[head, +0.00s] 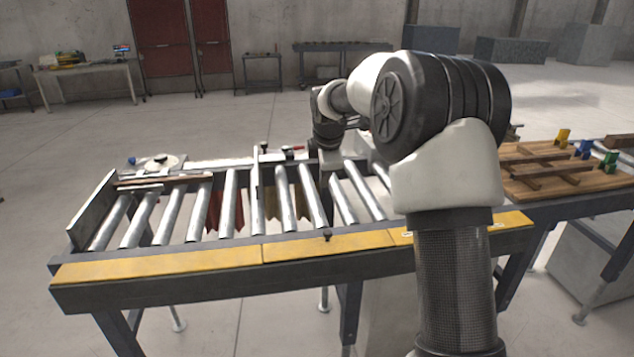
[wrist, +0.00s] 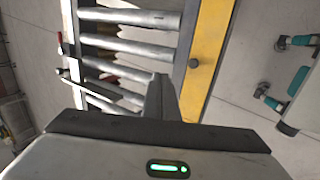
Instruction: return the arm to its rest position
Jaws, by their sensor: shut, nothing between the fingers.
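My arm rises at the right of the head view and bends over the roller table (head: 190,257). Its wrist reaches down over the far part of the rollers. My gripper's fingers are hidden behind the arm in the head view. In the wrist view my gripper (wrist: 160,82) shows its fingers together, with nothing between them. It points across the metal rollers (wrist: 133,48), beside the yellow edge strip (wrist: 207,45). I cannot tell how high it is above the rollers.
A wooden board (head: 535,182) with blocks and coloured clamps lies on a table at the right. A low upright plate (head: 92,210) stands at the roller table's left end. A fence bar (head: 256,185) crosses the rollers. Open floor surrounds the table.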

